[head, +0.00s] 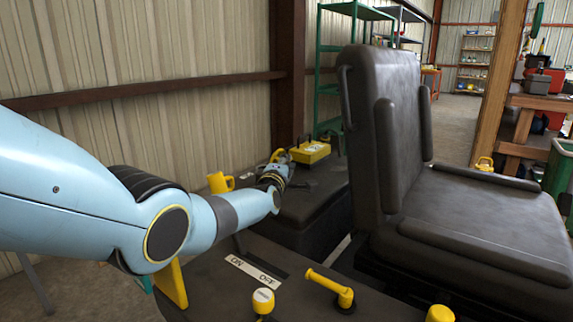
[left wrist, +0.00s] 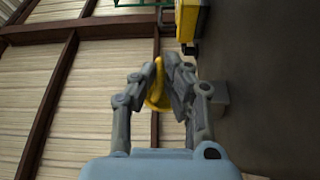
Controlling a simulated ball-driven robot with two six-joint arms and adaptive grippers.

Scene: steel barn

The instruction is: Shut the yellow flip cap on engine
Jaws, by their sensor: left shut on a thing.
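The yellow flip cap (head: 284,156) is at the far end of my left arm, by the dark engine housing (head: 315,203). My left gripper (head: 278,164) is shut on it and hides part of it. In the left wrist view the cap (left wrist: 155,97) shows as a curved yellow piece between the fingers of my left gripper (left wrist: 162,78). It stands out from the dark engine surface (left wrist: 255,80), so it looks raised; its hinge is hidden. My right gripper is in neither view.
A yellow box (head: 311,152) sits on the housing just right of my left gripper. A dark seat (head: 378,130) stands to the right.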

